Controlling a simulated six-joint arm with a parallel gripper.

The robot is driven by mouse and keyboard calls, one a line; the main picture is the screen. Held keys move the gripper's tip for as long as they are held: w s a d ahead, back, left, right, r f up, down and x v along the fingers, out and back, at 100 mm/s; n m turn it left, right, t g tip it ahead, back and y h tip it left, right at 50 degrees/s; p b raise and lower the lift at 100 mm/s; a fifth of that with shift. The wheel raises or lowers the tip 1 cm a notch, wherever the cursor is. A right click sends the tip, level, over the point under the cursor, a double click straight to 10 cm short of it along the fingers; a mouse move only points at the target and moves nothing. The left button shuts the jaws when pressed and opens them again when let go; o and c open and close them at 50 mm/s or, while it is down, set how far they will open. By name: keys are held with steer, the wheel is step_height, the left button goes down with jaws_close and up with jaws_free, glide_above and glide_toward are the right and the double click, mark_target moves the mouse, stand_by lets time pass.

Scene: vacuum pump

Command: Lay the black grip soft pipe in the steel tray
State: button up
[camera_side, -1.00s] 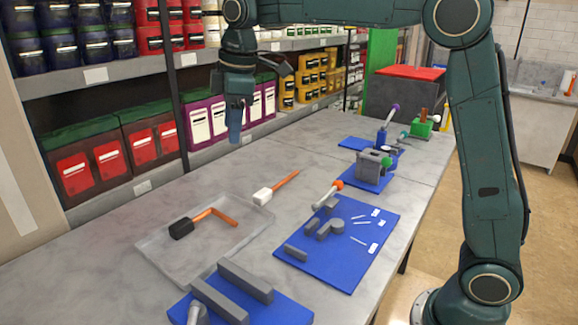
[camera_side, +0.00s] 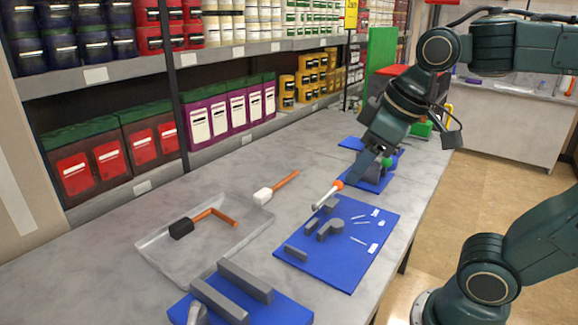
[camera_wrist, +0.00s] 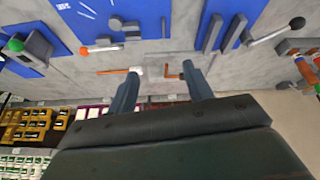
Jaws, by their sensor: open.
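The black grip soft pipe (camera_side: 207,214) is orange and bent, with a black end. It lies in the shallow steel tray (camera_side: 160,262), in the left part of the side view. In the wrist view the pipe's orange part (camera_wrist: 172,78) shows partly, beside the right finger. My gripper (camera_side: 357,170) is off to the right of the tray, over the far end of the blue mat area. It is open, with nothing between its fingers in the wrist view (camera_wrist: 160,76).
A white-grip orange pipe (camera_side: 275,188) lies on the table behind the tray. A blue mat (camera_side: 340,262) with grey parts and an orange-tipped lever (camera_side: 327,194) is to the right. Another blue mat with grey bars (camera_side: 238,283) is in front. Shelves of containers line the left.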

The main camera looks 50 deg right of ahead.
steer(key=s+f+m, duration=0.1)
steer(key=s+f, duration=0.2)
steer(key=s, duration=0.1)
steer(key=shift+s+d+f+m+t, duration=0.2)
steer(key=shift+s+f+m+t, duration=0.1)
steer(key=shift+s+f+m, duration=0.1)
stand_by(1.0)
